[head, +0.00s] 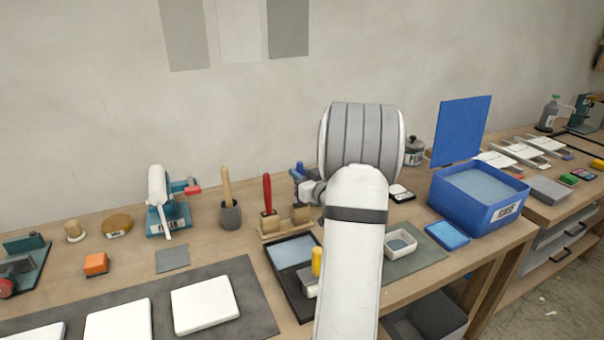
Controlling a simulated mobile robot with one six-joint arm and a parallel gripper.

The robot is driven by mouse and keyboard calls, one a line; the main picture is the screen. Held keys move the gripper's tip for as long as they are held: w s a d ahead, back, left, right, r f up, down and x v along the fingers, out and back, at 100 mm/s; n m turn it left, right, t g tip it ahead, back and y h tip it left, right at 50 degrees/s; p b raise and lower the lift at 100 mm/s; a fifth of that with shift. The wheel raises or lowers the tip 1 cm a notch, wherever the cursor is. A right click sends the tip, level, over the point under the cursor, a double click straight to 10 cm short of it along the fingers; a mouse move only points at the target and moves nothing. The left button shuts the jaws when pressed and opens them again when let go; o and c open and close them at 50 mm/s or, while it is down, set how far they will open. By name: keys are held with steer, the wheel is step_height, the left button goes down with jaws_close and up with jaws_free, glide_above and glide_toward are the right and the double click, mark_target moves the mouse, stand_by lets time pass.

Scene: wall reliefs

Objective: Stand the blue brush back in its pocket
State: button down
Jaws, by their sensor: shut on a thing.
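The blue brush (299,168) shows as a small blue handle just left of my arm. My gripper (303,184) is shut on it, and my wrist and arm hide much of the gripper. The brush is roughly upright; its lower end is hard to make out. A tan brush rack (285,231) stands on the bench just below it in the picture. A red brush (267,194) stands in the rack's left pocket (269,220). The right pocket (300,213) is under the blue brush in the picture. I cannot tell whether the brush touches or enters it.
A grey cup with a wooden-handled tool (230,214) stands left of the rack. A black tray (277,270) lies in front, with a yellow-handled tool (316,262). A small white dish (401,244) and a blue bin (468,213) are to the right.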

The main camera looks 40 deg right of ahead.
steer(key=shift+f+b, duration=0.45)
steer(key=shift+f, duration=0.15)
steer(key=c, duration=0.7)
jaws_free()
steer(key=shift+r, duration=0.1)
steer(key=shift+r+p, duration=2.4)
steer(key=shift+r, duration=1.6)
steer(key=shift+w, duration=0.1)
